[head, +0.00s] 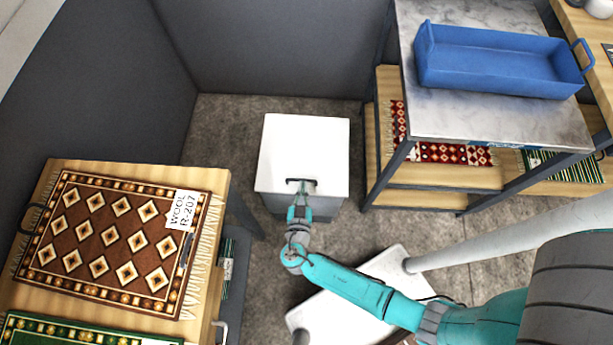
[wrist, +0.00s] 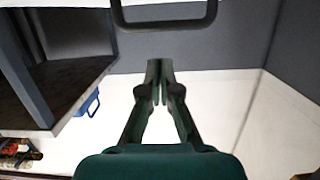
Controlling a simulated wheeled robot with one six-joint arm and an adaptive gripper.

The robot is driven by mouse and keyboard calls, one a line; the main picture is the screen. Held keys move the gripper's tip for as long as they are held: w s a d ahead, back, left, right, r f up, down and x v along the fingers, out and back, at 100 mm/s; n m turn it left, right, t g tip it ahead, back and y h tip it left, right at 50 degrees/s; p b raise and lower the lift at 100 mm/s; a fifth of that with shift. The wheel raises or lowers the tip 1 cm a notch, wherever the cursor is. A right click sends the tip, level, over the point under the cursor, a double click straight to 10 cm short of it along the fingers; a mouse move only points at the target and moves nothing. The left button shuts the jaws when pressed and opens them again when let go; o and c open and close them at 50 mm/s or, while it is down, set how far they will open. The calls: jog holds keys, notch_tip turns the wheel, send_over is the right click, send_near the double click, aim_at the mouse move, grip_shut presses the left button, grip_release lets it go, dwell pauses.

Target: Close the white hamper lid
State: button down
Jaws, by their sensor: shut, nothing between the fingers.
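The white hamper (head: 300,140) stands on the floor in the middle of the head view, its lid a broad white surface facing up over a grey body. I cannot tell whether the lid is fully down. A dark loop handle (head: 312,182) shows at the lid's near edge, and a dark loop also shows at the top of the wrist view (wrist: 166,24). My gripper (head: 301,190) is at the lid's near edge, beside the handle.
A shelf unit (head: 480,115) with a blue tray (head: 500,65) on top stands to the right. A wooden table (head: 215,190) with a patterned rug (head: 115,240) is at the left. Grey walls (head: 275,50) close off the back. Narrow floor strips flank the hamper.

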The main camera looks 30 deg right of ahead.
jog(key=s+a+f, duration=0.3)
jog(key=s+f, duration=0.1)
jog(key=s, duration=0.1)
jog(key=shift+s+a, duration=0.3)
jog(key=s+d+f+n+g+y, duration=0.2)
jog(key=s+d+y, duration=0.15)
jog(key=s, duration=0.25)
jog(key=s+d+f+n+g+y, duration=0.1)
jog(key=s+d+n+g+y, duration=0.1)
jog(key=s+d, duration=0.35)
jog(key=s+a+r+n+y, duration=0.3)
jog(key=s+r, duration=0.6)
notch_tip(320, 180, up, 27)
jog(key=s+t, duration=0.2)
jog(key=t, duration=0.3)
jog(key=shift+a+f+t, duration=0.15)
jog(key=shift+a+t, duration=0.2)
jog(key=shift+t, duration=0.05)
